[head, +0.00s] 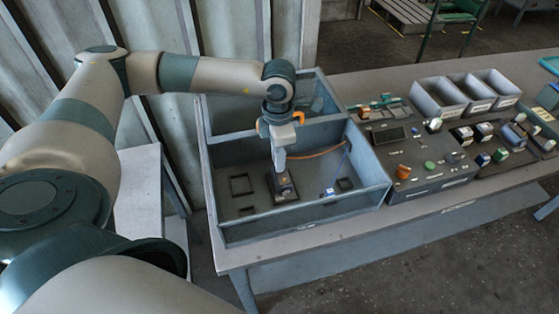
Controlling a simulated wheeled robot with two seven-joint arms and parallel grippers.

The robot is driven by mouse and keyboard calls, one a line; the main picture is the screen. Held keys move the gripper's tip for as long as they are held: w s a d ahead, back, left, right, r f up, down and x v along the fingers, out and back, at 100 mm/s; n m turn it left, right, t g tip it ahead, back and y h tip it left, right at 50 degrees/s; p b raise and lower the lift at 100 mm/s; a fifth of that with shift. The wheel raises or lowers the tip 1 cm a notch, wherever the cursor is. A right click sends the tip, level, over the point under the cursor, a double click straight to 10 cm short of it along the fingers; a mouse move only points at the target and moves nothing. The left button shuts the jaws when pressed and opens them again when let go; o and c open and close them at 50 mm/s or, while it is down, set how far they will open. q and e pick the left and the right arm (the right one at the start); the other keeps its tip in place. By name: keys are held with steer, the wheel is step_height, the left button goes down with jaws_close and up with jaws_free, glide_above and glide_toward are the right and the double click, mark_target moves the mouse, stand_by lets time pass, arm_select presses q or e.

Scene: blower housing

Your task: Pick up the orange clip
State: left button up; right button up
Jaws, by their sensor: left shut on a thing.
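My left gripper (280,168) points down inside the front compartment of the blue-grey box (300,221). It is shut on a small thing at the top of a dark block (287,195). Its fingers hide that thing, so I cannot tell its shape or colour. The block stands on the box floor. A curved orange piece (299,116) shows just behind my left wrist, near the box's dividing wall; I cannot tell whether it is the orange clip. My right gripper is not in view.
An orange cable (322,153) runs across the box behind the gripper. A small blue-and-white part (329,192) and dark square frames lie on the box floor. Right of the box are a control panel (425,186) with knobs and several grey bins (438,100).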

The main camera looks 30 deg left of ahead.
arm_select(q)
steer(key=shift+r, duration=0.1)
steer(key=shift+r+b, duration=0.45)
steer(key=shift+b, duration=0.05)
steer(key=r+b, duration=0.1)
steer(key=d+r+b, duration=0.1)
steer(key=r, duration=0.1)
steer(key=shift+w+d+r, duration=0.1)
steer(key=w+d+r+b, duration=0.1)
steer(key=d+r+b, duration=0.3)
steer(key=d, duration=0.6)
steer(key=shift+w+d+r, duration=0.2)
steer(key=shift+d+r, duration=0.05)
steer(key=shift+r, duration=1.15)
